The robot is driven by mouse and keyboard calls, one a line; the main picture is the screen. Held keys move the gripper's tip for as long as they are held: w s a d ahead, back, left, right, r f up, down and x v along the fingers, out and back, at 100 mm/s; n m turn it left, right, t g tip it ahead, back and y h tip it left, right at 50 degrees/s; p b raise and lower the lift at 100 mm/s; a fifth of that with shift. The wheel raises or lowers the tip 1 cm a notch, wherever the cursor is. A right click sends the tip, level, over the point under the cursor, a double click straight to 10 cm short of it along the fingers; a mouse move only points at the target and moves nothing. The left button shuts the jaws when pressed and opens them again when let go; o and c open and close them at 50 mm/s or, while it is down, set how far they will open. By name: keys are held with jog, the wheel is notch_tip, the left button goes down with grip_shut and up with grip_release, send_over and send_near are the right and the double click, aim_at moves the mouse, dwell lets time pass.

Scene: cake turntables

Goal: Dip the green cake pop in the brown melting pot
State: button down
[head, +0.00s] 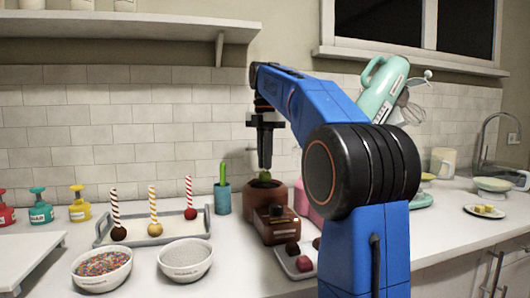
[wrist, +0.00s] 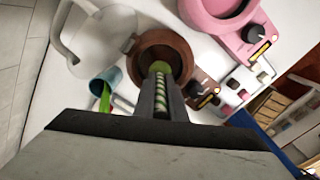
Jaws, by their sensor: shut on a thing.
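My gripper (head: 265,163) points down above the brown melting pot (head: 279,226) and is shut on the green cake pop's striped stick. In the wrist view, my gripper (wrist: 162,98) has the green-and-white stick between its fingers. The green cake pop (head: 265,175) hangs ball-down at the pot's mouth; I cannot tell how deep it is. In the wrist view, the green ball (wrist: 159,68) shows inside the round opening of the brown pot (wrist: 146,43), partly hidden by the fingers.
A tray (head: 150,240) with three upright cake pops is at left, behind bowls of sprinkles (head: 101,284) and white bits (head: 185,273). A teal cup (head: 222,201) stands left of the pot. A pink pot (wrist: 212,20) is close beside it. Small cakes sit in front.

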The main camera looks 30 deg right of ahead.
aim_at(265, 182)
jog(key=shift+f, duration=3.45)
jog(key=shift+f, duration=0.6)
jog(key=shift+r, duration=0.2)
jog(key=shift+r, duration=2.95)
